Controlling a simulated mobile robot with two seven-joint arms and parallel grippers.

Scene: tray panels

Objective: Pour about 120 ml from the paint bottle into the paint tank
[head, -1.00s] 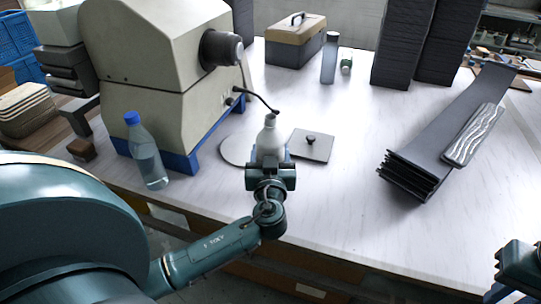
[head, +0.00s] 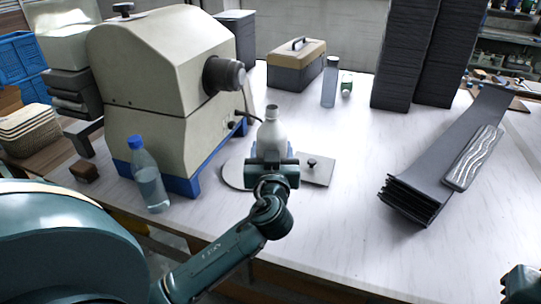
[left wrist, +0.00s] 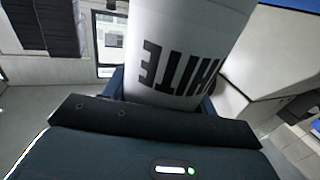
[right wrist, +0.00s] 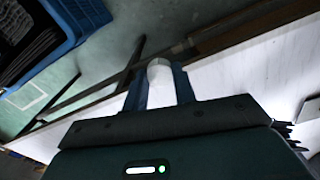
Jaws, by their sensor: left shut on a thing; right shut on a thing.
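The paint bottle (head: 271,134) is white and upright, with a bare neck at its top. My left gripper (head: 271,160) is shut around its lower part; the left wrist view shows the bottle (left wrist: 185,45) between the fingers with "WHITE" printed on it. My right gripper (right wrist: 160,90) is shut on a small white rounded piece (right wrist: 159,72), perhaps the bottle's cap. In the head view only part of the right gripper shows, at the lower right edge. The large cream machine (head: 150,80) stands left of the bottle. I cannot tell whether it contains the paint tank; no tank opening shows.
A square plate with a black knob (head: 322,178) and a round plate (head: 231,174) lie by the bottle. A clear blue-capped bottle (head: 150,185) stands at left. Dark panels (head: 425,197) occupy the right; the middle-right table is clear.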

